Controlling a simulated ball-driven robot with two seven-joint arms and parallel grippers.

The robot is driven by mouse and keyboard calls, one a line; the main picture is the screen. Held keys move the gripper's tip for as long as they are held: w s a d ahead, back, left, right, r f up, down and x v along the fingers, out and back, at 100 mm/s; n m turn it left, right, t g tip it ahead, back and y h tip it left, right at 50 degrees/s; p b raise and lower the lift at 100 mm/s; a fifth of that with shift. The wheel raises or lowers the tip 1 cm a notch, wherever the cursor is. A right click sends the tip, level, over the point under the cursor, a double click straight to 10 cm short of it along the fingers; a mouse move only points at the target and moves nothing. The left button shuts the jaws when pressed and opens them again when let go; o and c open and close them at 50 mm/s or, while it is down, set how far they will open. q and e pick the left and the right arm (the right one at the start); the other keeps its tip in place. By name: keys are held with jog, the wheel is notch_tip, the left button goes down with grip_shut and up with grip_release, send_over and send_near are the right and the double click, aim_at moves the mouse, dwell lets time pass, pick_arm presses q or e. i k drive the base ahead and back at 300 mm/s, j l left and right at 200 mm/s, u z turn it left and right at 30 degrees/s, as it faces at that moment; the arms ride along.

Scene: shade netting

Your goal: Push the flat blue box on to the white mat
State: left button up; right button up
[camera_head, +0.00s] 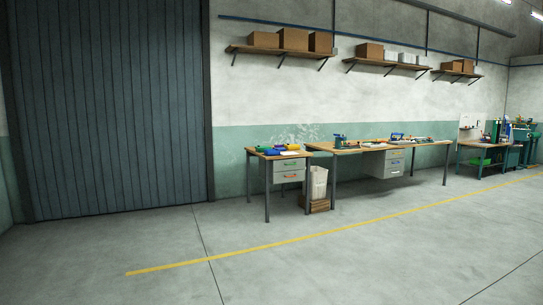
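Neither of my grippers is in view. A small workbench (268,157) with a wooden top stands against the far wall, a good way off across the floor. Small blue, yellow and green things lie on its top, and a pale flat patch shows near its right front. A blue thing (272,152) lies near the front edge, but it is too small to tell whether it is the flat blue box. I cannot tell whether the pale patch (292,153) is the white mat.
A longer workbench (345,150) with tools stands to the right. A white bin (318,183) stands between the benches. A third bench (478,144) is farther right. Shelves (285,50) hold cardboard boxes. The grey floor is open, crossed by a yellow line (330,230).

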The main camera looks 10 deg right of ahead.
aim_at(273, 152)
jog(key=z, duration=0.2)
jog(key=i+l, duration=0.1)
jog(key=i, duration=7.5)
